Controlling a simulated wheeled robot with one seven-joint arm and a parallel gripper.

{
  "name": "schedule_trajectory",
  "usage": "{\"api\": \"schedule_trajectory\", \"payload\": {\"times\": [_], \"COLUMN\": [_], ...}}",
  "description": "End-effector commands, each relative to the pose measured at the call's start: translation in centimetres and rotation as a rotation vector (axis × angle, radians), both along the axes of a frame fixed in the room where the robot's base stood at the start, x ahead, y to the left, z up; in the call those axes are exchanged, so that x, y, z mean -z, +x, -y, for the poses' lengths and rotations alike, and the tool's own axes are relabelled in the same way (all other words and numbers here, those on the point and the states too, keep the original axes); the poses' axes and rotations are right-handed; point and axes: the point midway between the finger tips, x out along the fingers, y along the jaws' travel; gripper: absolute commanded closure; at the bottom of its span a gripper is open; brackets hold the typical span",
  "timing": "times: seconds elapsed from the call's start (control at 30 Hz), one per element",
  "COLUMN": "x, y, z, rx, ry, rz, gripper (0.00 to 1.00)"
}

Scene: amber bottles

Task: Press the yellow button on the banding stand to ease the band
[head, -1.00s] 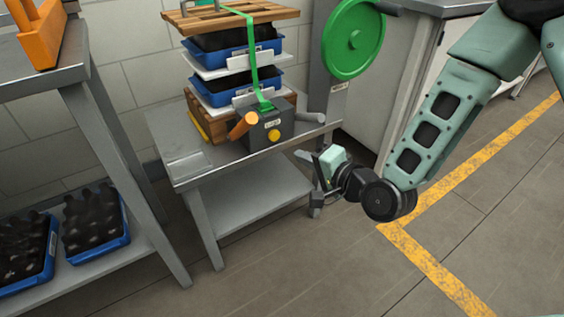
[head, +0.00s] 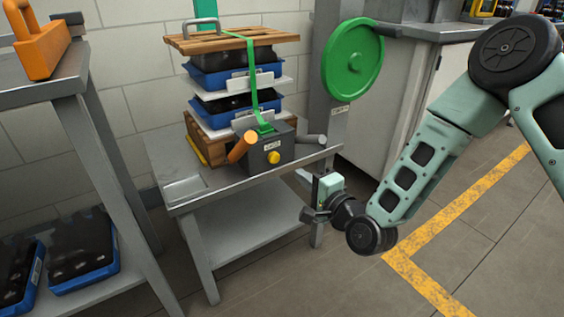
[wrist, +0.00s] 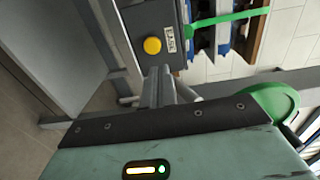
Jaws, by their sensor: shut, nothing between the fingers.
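The yellow button (head: 273,157) is on the front of the dark grey box of the banding stand (head: 264,141). It also shows in the wrist view (wrist: 152,45), on the box face beyond my fingers. A green band (head: 254,80) runs from the box up around a stack of blue trays (head: 224,70) and wooden boards. My gripper (head: 306,200) is shut and empty, in front of the bench, below and right of the button and apart from it. In the wrist view the shut fingers (wrist: 158,82) point toward the box, just below the button in the picture.
An orange handle (head: 242,146) and a grey bar (head: 311,139) stick out beside the box. A green reel (head: 352,61) hangs on a grey post at the right. A metal rack (head: 70,85) with trays stands at the left. The floor before the bench is clear.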

Motion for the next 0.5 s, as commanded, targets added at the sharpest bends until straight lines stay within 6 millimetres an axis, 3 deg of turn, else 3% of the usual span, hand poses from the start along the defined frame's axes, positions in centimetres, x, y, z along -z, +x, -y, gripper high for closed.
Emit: {"api": "schedule_trajectory", "payload": {"times": [0.3,0.5], "x": [0.4,0.4], "y": [5.3,7.3], "z": [-3.7,-5.1], "rx": [0.0,0.0], "ry": [0.001,0.001], "rz": [0.002,0.002], "gripper": [1.0,1.0]}}
